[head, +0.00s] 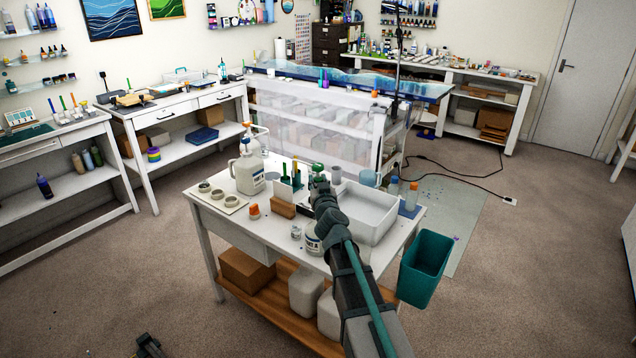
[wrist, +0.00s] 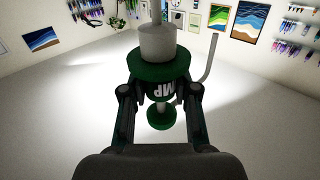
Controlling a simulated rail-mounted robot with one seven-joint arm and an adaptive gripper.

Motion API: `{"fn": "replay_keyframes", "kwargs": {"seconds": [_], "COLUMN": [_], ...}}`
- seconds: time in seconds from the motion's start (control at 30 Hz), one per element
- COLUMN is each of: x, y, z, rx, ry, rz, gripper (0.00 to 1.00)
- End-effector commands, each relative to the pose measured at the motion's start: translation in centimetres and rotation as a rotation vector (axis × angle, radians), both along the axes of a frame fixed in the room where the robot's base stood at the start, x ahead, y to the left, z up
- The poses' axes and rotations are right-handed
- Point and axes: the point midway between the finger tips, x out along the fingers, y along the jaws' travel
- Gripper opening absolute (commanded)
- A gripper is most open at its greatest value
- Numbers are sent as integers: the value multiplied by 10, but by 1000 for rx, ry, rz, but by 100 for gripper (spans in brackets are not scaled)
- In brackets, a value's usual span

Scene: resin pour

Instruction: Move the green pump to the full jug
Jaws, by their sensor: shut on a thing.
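The green pump (wrist: 158,73) fills the middle of the wrist view, with a wide green collar, a white cylinder above it and a bent grey tube to the right. My gripper (wrist: 158,95) is shut on it, one finger on each side. In the head view the green pump (head: 318,168) shows small at the end of my arm, above the back of the white table (head: 262,246). A large white jug (head: 249,176) with a white pump on top stands to its left. Fill levels cannot be told.
A white tray (head: 380,228) lies right of my arm. A teal bin (head: 424,268) is at the right edge.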

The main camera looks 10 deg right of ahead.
Motion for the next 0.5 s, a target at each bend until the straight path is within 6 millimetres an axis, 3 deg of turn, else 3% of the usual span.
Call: {"fn": "replay_keyframes", "kwargs": {"seconds": [0.5], "x": [0], "y": [0], "z": [-40], "rx": [0], "ry": [0], "rz": [0], "gripper": [0]}}
